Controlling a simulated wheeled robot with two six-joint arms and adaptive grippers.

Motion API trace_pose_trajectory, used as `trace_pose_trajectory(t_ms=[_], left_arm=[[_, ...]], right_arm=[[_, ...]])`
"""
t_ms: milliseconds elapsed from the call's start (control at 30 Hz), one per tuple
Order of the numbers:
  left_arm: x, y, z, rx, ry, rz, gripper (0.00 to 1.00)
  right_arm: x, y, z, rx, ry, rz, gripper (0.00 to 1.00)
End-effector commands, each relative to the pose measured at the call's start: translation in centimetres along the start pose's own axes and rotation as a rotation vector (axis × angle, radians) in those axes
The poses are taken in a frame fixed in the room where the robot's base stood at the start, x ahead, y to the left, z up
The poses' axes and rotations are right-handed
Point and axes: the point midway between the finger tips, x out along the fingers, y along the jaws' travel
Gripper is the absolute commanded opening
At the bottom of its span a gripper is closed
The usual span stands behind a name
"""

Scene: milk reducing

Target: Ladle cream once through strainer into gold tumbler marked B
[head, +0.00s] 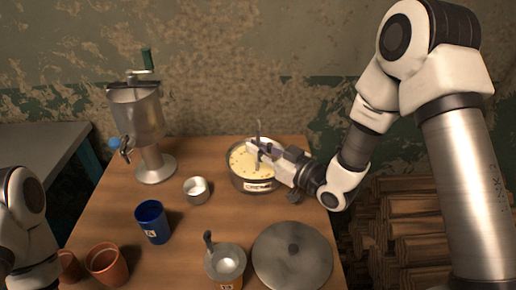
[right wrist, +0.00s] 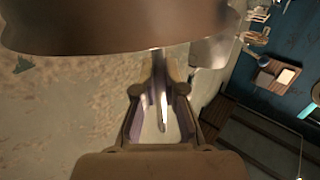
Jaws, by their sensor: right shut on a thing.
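A pot of pale cream (head: 236,178) with a label on its front stands at the back middle of the table. My right gripper (head: 262,152) is over the pot and shut on the thin upright ladle handle (head: 258,128). The handle also shows between the fingers in the right wrist view (right wrist: 161,85). The ladle's bowl is hidden in the head view. A small metal strainer (head: 226,263) with a short handle sits on top of a tumbler (head: 226,285) at the front. The tumbler's label is cut by the frame's edge. My left gripper is out of view.
A round metal lid (head: 292,256) lies right of the strainer. A blue cup (head: 152,222), a small metal cup (head: 196,189) and copper-coloured cups (head: 106,264) stand left. A metal machine with a crank (head: 137,115) stands at the back left. Bare table (head: 195,222) lies between them.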

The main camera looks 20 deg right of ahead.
Motion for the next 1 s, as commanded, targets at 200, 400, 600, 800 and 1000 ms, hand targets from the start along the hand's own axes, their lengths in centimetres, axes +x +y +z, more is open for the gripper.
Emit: trace_pose_trajectory(t_ms=[200,400,600,800,1000], left_arm=[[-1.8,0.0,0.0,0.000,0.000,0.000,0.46],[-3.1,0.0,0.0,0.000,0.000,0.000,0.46],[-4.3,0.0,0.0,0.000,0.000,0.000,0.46],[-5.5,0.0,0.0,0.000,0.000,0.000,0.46],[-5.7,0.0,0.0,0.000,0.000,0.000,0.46]], right_arm=[[0.0,0.1,-2.3,0.000,0.001,0.000,0.00],[0.0,0.1,-4.0,0.000,0.001,0.000,0.00],[0.0,0.2,-5.7,-0.001,0.001,0.000,0.00],[0.0,0.2,-7.3,-0.001,0.001,0.000,0.00],[0.0,0.2,-7.7,0.000,0.001,0.000,0.00]])
